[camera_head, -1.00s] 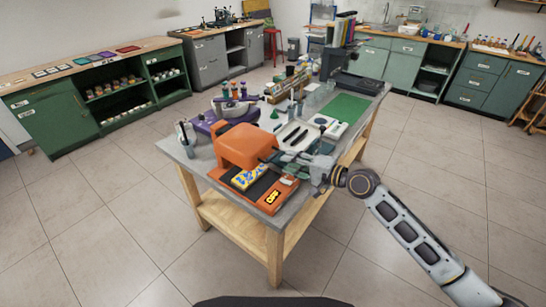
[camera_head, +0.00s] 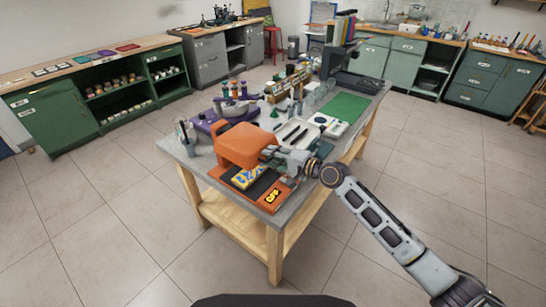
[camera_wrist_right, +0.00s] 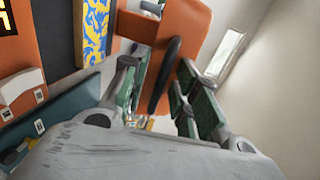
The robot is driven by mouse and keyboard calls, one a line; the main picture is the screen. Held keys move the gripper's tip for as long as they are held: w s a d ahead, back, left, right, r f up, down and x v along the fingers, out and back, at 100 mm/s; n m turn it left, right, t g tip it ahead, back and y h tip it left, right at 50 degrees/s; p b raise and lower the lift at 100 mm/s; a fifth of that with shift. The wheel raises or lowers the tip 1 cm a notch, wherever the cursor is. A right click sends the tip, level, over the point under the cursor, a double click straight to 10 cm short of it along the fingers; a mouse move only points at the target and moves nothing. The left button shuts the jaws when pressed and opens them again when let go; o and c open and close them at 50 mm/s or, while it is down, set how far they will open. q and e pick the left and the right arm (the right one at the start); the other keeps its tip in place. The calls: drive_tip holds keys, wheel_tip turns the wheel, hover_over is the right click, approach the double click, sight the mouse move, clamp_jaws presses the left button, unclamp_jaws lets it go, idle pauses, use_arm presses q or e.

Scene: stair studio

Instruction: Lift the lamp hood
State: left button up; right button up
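The orange lamp hood (camera_head: 238,146) sits low over the back of an orange base (camera_head: 273,197) on the workbench, in the head view. In the right wrist view the hood (camera_wrist_right: 193,42) fills the upper middle, with a dark bar-shaped handle (camera_wrist_right: 168,72) on its face. My right gripper (camera_head: 271,153) is at the hood's right side. In the right wrist view its green-padded fingers (camera_wrist_right: 168,100) are spread, one on each side of the handle, with gaps showing. A blue and yellow patterned piece (camera_head: 248,178) lies on the base's dark bed. My left gripper is out of view.
The grey-topped workbench (camera_head: 178,152) is crowded. A purple device (camera_head: 208,125) with bottles stands behind the hood. A white tray (camera_head: 292,133) with dark tools lies right of it. A green mat (camera_head: 345,106) lies farther back. Open floor surrounds the bench.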

drive_tip(key=shift+c, duration=0.5)
clamp_jaws()
drive_tip(key=shift+r, duration=0.15)
